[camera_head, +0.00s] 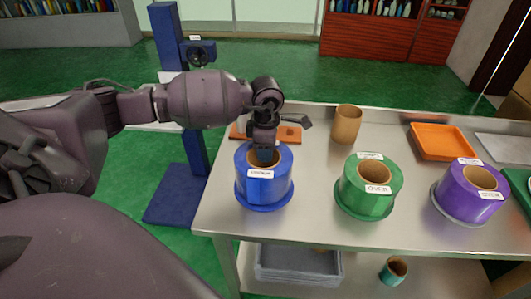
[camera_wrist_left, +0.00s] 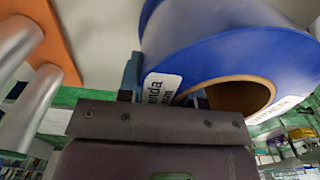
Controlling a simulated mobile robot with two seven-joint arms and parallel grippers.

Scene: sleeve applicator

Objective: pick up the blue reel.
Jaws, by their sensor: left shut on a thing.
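The blue reel (camera_head: 264,187) is at the left end of the steel table in the head view, with its brown core facing up. My left gripper (camera_head: 265,155) reaches down onto the reel's top at the core and is shut on the reel's wall. In the left wrist view the blue reel (camera_wrist_left: 225,50) fills the upper right, with a white label and the core opening showing. The left gripper (camera_wrist_left: 165,85) has one finger outside the reel and one at the core. Whether the reel touches the table is hard to tell. My right gripper is not in view.
A green reel (camera_head: 369,190) and a purple reel (camera_head: 470,192) stand to the right on the table (camera_head: 320,140). A brown core (camera_head: 346,124) and an orange tray (camera_head: 442,141) are behind. An orange block (camera_head: 288,133) lies behind the blue reel. A blue stand (camera_head: 190,170) is left of the table.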

